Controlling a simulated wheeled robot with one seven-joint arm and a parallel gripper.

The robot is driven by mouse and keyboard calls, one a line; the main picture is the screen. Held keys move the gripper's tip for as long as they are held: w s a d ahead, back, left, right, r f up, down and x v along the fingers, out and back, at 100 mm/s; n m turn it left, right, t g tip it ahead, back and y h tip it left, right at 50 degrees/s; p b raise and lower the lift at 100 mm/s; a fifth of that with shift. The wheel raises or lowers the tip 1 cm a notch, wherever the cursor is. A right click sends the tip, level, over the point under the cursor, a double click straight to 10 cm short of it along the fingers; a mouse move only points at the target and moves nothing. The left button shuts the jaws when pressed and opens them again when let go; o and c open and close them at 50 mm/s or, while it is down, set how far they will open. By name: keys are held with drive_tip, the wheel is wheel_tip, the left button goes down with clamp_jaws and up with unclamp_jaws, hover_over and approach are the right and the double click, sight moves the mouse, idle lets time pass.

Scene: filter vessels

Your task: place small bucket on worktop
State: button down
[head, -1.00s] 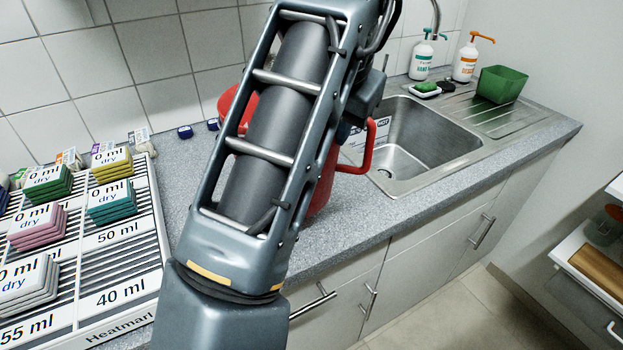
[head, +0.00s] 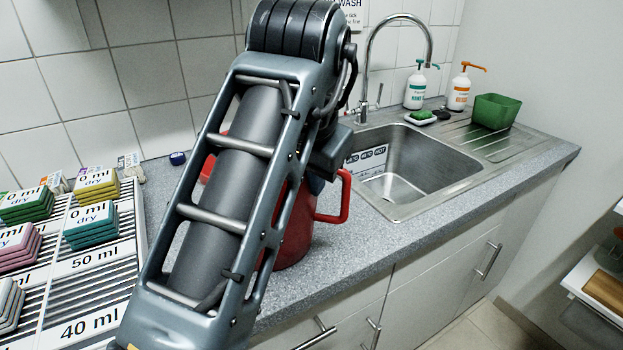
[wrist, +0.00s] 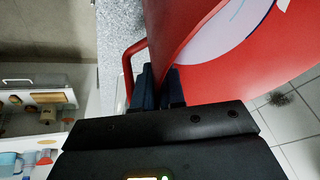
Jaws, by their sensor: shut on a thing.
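The small bucket (head: 296,235) is red with a loop handle (head: 335,196) on its right side. In the head view it appears upright over the grey worktop (head: 375,240), left of the sink, its lower edge at or very near the surface. My arm hides much of it. In the wrist view the red bucket (wrist: 215,60) fills the upper right, with part of a pale round area showing. My gripper (wrist: 163,88) has its dark fingers closed on the red wall, beside the handle. Whether the base touches the worktop is unclear.
A steel sink (head: 400,197) with a tap lies right of the bucket. Two pump bottles, a sponge dish and a green tub (head: 496,111) stand behind and beyond it. A rack (head: 85,285) with labelled stacks is at the left. The worktop's front edge is close.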

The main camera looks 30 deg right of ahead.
drive_tip(key=c, duration=1.2)
unclamp_jaws()
drive_tip(key=p+v, duration=0.9)
drive_tip(key=v, duration=0.3)
drive_tip(key=shift+d, duration=0.1)
